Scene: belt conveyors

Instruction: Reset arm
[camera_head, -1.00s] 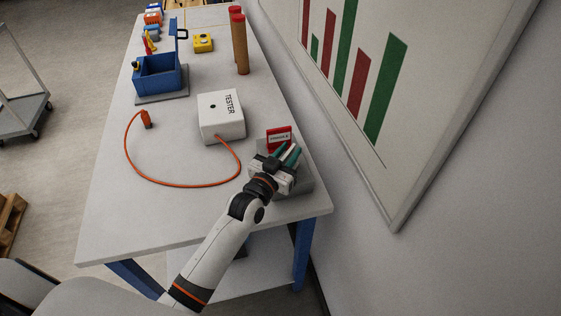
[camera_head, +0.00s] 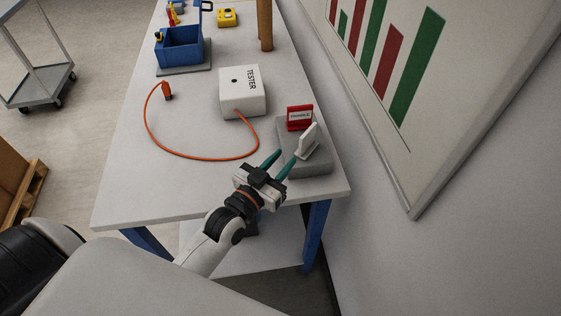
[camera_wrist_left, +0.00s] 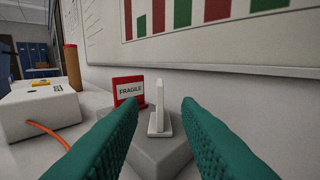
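My left gripper (camera_head: 281,164) is open and empty, with green fingers apart. It is just in front of a grey block (camera_head: 312,168) near the table's front right corner. On that block stand a red holder with a FRAGILE label (camera_head: 299,117) and a white upright piece (camera_head: 307,141). In the left wrist view the white piece (camera_wrist_left: 159,110) stands between and beyond the two fingers, apart from both, with the FRAGILE holder (camera_wrist_left: 128,88) to its left. My right gripper is not seen.
A white TESTER box (camera_head: 242,91) with an orange cable (camera_head: 185,155) lies mid-table. A blue open box (camera_head: 181,54), a yellow box (camera_head: 227,17) and a brown cylinder (camera_head: 265,28) are farther back. A wall with a chart board (camera_head: 385,75) runs along the right.

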